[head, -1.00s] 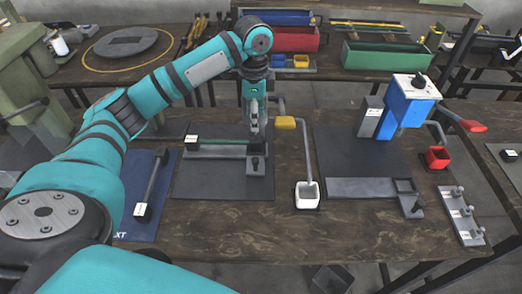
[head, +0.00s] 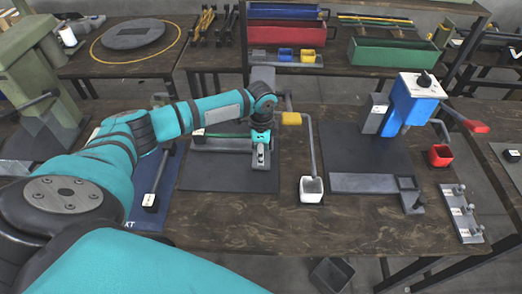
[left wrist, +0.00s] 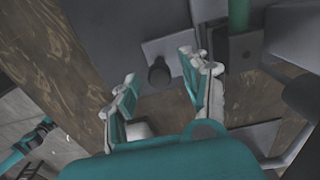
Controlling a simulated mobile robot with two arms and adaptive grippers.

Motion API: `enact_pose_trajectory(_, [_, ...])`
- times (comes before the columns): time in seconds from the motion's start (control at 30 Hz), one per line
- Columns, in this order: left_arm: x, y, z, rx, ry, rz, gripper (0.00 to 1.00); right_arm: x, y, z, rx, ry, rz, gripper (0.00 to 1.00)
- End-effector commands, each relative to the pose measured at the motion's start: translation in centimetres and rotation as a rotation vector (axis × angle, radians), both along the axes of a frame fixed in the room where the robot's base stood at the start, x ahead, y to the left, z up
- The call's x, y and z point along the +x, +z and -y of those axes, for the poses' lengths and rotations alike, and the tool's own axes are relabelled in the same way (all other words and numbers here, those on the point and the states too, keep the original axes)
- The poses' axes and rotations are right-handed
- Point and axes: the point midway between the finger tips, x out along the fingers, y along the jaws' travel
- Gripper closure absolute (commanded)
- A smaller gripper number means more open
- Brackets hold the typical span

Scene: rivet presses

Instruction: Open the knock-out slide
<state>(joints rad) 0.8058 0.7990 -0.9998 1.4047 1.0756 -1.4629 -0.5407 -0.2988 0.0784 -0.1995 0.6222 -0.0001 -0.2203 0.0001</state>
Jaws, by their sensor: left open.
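The knock-out slide is a grey plate (left wrist: 158,48) with a round black knob (left wrist: 160,74), seen in the left wrist view at the front end of the left press. My left gripper (left wrist: 157,82) is open, with one teal finger on each side of the knob in that view. I cannot tell whether either finger touches it. In the head view my left gripper (head: 261,160) points down over the front right of the left press's dark base plate (head: 215,180) and hides the knob.
A green rod (head: 232,136) lies along the left press.

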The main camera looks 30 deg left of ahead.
Motion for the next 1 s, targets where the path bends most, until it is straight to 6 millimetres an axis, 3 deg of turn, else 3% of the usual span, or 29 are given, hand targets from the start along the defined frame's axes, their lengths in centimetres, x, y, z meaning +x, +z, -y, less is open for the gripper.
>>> enact_pose_trajectory(0.23, [0.0,-0.1,0.0,0.000,0.000,0.000,0.53,-1.1,-0.1,0.2,-0.003,0.001,-0.017,1.00])
enact_pose_trajectory(0.6, [0.0,0.0,0.0,0.000,0.001,0.000,1.00,-0.1,0.0,0.2,-0.002,0.001,-0.001,1.00])
enact_pose_trajectory(1.0, [-0.4,0.2,0.2,0.000,0.000,-0.002,1.00,0.0,0.8,0.2,-0.002,0.002,0.000,1.00])
